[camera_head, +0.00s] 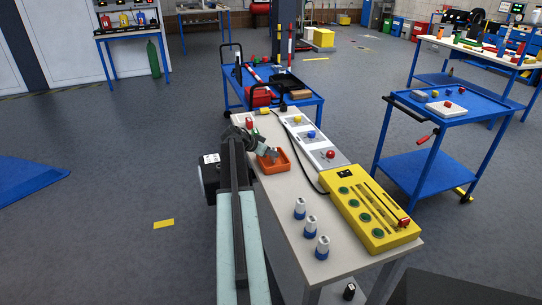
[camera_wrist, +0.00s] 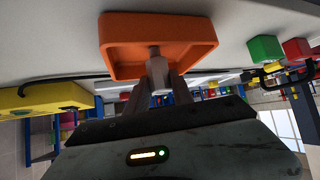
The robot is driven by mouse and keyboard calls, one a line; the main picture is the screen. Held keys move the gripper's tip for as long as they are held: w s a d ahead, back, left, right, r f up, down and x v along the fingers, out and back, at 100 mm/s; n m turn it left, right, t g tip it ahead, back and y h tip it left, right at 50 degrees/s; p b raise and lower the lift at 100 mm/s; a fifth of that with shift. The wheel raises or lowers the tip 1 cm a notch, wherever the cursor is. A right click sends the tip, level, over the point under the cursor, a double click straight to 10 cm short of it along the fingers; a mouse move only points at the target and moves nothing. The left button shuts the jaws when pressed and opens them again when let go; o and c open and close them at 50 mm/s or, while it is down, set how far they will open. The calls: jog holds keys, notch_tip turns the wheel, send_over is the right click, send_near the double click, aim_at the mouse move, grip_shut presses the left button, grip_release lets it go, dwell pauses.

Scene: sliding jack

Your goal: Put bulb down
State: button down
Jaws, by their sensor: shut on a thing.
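My gripper (camera_head: 272,154) is over the orange tray (camera_head: 284,167) on the long workbench. In the wrist view my gripper (camera_wrist: 158,82) is shut on a small pale grey-white piece, apparently the bulb (camera_wrist: 155,52). The bulb's narrow end points into the orange tray (camera_wrist: 112,32). I cannot tell whether the bulb touches the tray floor. In the head view my gripper and arm mostly hide the held bulb.
Three white-and-blue pieces (camera_head: 311,226) stand at the bench's near end. A yellow panel (camera_head: 373,208) with green discs and a red handle lies to their right. White plates with coloured knobs (camera_head: 312,135) lie right of the tray. Blue carts (camera_head: 440,121) stand beyond.

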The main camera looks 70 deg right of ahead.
jog(key=shift+f, duration=0.1)
jog(key=c, duration=1.1)
grip_release()
jog(key=shift+r, duration=0.2)
jog(key=p+v, duration=0.7)
jog(key=v, duration=0.5)
jog(key=shift+w+a+f, duration=0.1)
jog(key=shift+f, duration=0.05)
